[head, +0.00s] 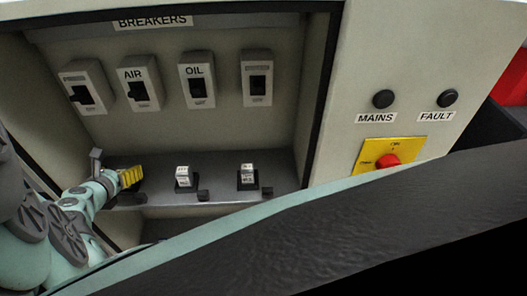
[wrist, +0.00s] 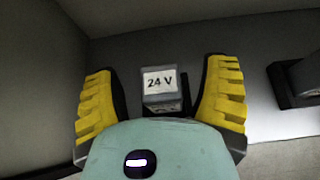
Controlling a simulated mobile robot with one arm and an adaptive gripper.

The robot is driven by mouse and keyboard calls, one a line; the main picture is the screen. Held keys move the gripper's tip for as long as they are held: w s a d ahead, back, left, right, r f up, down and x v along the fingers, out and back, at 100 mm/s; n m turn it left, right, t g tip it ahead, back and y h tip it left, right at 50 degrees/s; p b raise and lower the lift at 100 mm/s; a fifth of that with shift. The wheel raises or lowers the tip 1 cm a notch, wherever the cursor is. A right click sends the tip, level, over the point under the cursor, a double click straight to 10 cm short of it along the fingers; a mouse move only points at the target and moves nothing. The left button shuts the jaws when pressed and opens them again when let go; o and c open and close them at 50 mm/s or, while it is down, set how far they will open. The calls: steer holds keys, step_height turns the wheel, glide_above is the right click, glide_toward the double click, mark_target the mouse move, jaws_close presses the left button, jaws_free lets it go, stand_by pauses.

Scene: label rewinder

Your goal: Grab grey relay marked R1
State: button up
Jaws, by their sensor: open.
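My gripper (head: 131,176) is at the left end of the grey shelf in the head view. In the wrist view, my gripper (wrist: 162,72) is open, its yellow fingers on either side of a grey block with a white label reading "24 V" (wrist: 158,82). The fingers stand apart from the block on both sides. I cannot read an R1 mark in either view. Two small pale relays in dark sockets, a middle one (head: 182,175) and a right one (head: 247,173), stand on the shelf to the right of my gripper; their marks are too small to read.
Several breaker switches, among them AIR (head: 139,90) and OIL (head: 197,80), are on the back wall above the shelf (head: 217,186). A cabinet wall (wrist: 40,80) is close at the left in the wrist view. A dark socket (wrist: 295,82) stands at the right.

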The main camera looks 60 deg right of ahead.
steer(key=shift+d, duration=0.1)
jaws_close()
stand_by(0.5)
